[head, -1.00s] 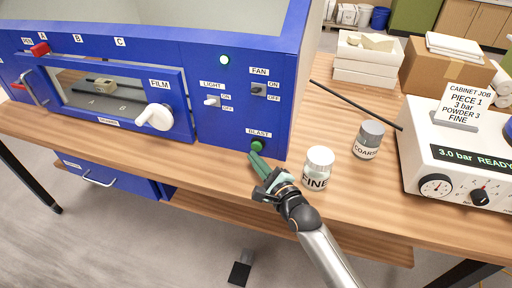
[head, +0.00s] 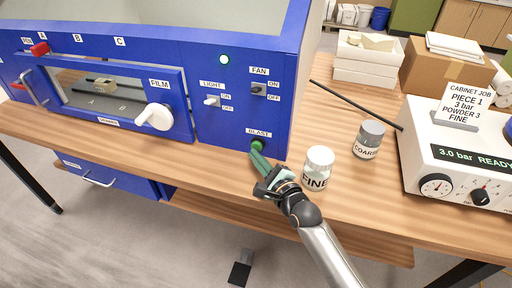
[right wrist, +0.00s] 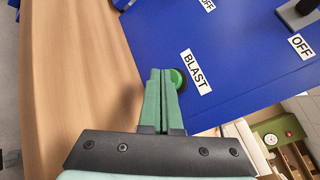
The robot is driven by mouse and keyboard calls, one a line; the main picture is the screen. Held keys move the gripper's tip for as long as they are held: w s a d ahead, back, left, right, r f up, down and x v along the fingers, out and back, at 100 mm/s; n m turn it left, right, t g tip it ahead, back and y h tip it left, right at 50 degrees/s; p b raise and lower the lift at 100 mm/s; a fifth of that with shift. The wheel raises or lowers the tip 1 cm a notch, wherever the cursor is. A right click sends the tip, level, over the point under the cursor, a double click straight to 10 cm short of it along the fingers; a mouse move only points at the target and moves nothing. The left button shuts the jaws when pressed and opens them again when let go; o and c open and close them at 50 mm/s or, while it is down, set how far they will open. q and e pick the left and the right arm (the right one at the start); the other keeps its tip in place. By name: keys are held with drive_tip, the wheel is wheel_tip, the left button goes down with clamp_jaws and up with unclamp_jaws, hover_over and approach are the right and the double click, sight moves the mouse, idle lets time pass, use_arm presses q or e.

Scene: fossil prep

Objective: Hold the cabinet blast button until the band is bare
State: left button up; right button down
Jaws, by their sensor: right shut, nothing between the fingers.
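The green blast button (head: 257,146) is low on the right of the blue cabinet's front (head: 228,128), under a BLAST label. It also shows in the right wrist view (right wrist: 179,78). My right gripper (head: 254,156) has its green fingers shut together with nothing between them, tips at the button. In the wrist view the fingers partly overlap the button's left side; I cannot tell whether they press it. Behind the cabinet window, a small tan piece (head: 104,85) sits on a dark holder; its band is too small to make out. My left gripper is not in view.
The FINE jar (head: 318,168) stands close to the right of my gripper, with the COARSE jar (head: 368,140) behind it. A white unit (head: 450,155) reads "3.0 bar READY", and a card (head: 465,105) names piece 1. LIGHT (head: 211,101) and FAN (head: 258,90) switches sit above the button.

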drive_tip(key=shift+w+d, duration=0.15)
drive_tip(key=shift+w, duration=0.35)
idle(2.9)
drive_tip(key=shift+s+r, duration=0.1)
drive_tip(key=shift+s, duration=0.05)
idle(0.9)
drive_tip(key=shift+s+a+p, duration=0.3)
drive_tip(key=shift+s+p, duration=0.15)
drive_tip(key=shift+s, duration=0.3)
